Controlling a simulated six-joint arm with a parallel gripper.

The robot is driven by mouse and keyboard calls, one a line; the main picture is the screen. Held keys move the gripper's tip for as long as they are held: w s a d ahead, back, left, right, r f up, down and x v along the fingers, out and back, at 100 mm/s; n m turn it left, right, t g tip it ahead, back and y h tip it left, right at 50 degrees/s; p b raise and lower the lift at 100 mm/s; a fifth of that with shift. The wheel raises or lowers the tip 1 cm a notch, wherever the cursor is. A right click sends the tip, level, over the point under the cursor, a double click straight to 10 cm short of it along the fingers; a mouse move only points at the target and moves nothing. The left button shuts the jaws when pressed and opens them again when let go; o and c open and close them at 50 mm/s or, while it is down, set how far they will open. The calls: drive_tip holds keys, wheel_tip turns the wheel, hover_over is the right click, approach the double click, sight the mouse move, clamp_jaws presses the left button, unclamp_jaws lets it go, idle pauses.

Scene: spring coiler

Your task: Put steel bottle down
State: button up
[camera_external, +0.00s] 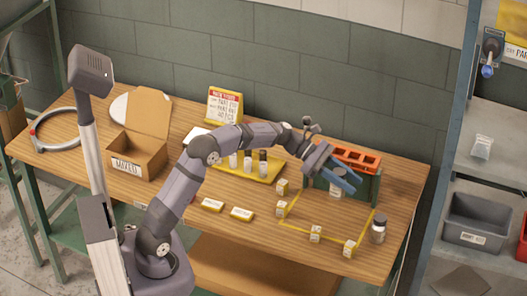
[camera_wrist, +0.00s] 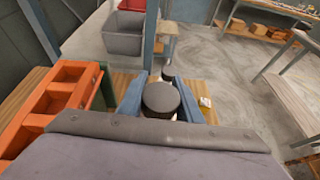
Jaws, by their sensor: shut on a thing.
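My gripper (camera_external: 343,182) has its blue fingers shut on a bottle with a wide dark cap, the steel bottle (camera_wrist: 161,98), above the right part of the table. In the wrist view the cap sits between the two fingers (camera_wrist: 160,95); the body is mostly hidden below it. In the external view the fingers largely hide the held bottle, and I cannot tell its height above the table. Another dark-capped bottle (camera_external: 378,229) stands at the table's right edge; a second dark cap (camera_wrist: 168,73) shows just beyond the held one in the wrist view.
A yellow outline (camera_external: 300,238) with small tagged blocks (camera_external: 315,234) marks the table's front right. A green stand with an orange rack (camera_external: 355,158) is close behind my gripper. A yellow tray (camera_external: 262,172) holds several bottles. An open cardboard box (camera_external: 137,152) is at left.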

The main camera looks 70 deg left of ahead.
drive_tip(key=shift+r, duration=0.15)
wheel_tip(320, 180, up, 18)
drive_tip(key=w+a+n+t+y+p, duration=0.25)
drive_tip(key=a+n+t+y, duration=0.4)
drive_tip(key=a, duration=1.65)
drive_tip(key=s+a+n+g+y+p, duration=0.15)
drive_tip(key=s+a+n+y, duration=0.25)
drive_tip(key=a, duration=0.7)
drive_tip(key=s+a+n+g+y+p, duration=0.15)
drive_tip(key=s+a+n+y, duration=0.3)
drive_tip(key=a, duration=0.55)
drive_tip(key=shift+m+y, duration=0.3)
drive_tip(key=shift+w+a+f, duration=0.1)
drive_tip(key=shift+w+f, duration=0.1)
drive_tip(key=shift+f, duration=6.75)
drive_tip(key=shift+w+a+f, duration=0.1)
drive_tip(key=shift+w+f, duration=0.05)
drive_tip(key=shift+f, duration=6.8)
drive_tip(key=shift+f+b, duration=0.15)
drive_tip(key=shift+b, duration=0.3)
